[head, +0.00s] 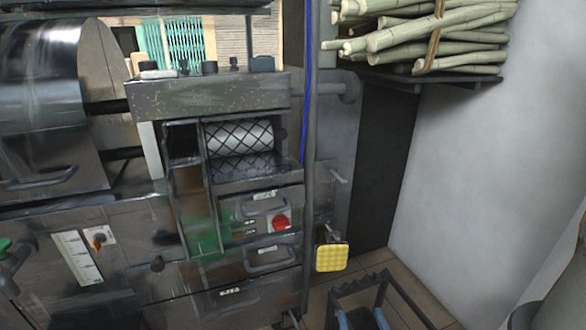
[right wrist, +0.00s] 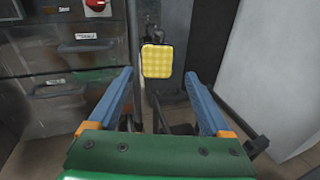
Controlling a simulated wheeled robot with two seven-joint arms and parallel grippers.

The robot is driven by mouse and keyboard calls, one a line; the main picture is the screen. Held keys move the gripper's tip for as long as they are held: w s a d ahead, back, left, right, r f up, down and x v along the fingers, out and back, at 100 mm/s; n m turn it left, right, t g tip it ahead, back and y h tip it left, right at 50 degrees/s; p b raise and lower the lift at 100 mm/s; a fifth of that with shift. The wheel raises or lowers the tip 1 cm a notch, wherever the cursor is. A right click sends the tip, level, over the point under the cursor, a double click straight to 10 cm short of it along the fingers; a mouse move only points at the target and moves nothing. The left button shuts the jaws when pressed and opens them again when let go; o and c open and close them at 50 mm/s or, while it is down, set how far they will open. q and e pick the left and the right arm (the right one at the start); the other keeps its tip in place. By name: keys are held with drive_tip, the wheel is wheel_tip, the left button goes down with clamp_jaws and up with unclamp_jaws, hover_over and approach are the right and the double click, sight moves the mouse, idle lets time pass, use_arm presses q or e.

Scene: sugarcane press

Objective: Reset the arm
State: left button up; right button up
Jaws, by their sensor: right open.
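My right gripper (head: 362,314) is at the bottom edge of the head view, partly cut off. In the right wrist view the right gripper (right wrist: 158,76) has its two blue fingers spread wide with nothing between them. A yellow square pad (head: 331,257) on the press's right side appears beyond the fingertips, also in the right wrist view (right wrist: 157,61); the gripper looks apart from it. The sugarcane press (head: 208,95) is a worn metal machine with a roller (head: 238,138) behind mesh. My left gripper is not in view.
A bundle of sugarcane (head: 430,40) lies on a dark wall shelf (head: 400,78) at upper right. A red knob (head: 281,223) and drawer handles face forward on the press. A dark metal frame (head: 385,278) stands low near my right gripper. A white wall (head: 470,170) bounds the right side.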

drive_tip(key=s+d+f+m+g+h+p, duration=0.1)
drive_tip(key=s+d+f+m+g+p, duration=0.3)
drive_tip(key=m+p, duration=0.45)
drive_tip(key=s+d+f+m+g+h+p, duration=0.1)
drive_tip(key=s+f+m+g+p, duration=0.4)
drive_tip(key=m+p, duration=0.35)
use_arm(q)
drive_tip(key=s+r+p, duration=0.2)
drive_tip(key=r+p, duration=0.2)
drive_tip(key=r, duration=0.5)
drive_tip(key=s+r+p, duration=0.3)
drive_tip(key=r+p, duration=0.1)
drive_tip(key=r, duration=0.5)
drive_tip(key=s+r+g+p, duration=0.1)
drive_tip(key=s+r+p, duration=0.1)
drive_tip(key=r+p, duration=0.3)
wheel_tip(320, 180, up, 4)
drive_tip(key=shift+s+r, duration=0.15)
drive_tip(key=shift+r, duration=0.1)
use_arm(e)
drive_tip(key=s+r+m+g, duration=0.2)
drive_tip(key=s+m+g, duration=0.5)
drive_tip(key=s+m, duration=0.9)
drive_tip(key=s, duration=0.7)
drive_tip(key=shift+s+r+m+g+y, duration=0.15)
drive_tip(key=shift+m+g+y, duration=0.15)
drive_tip(key=shift+m+y, duration=0.1)
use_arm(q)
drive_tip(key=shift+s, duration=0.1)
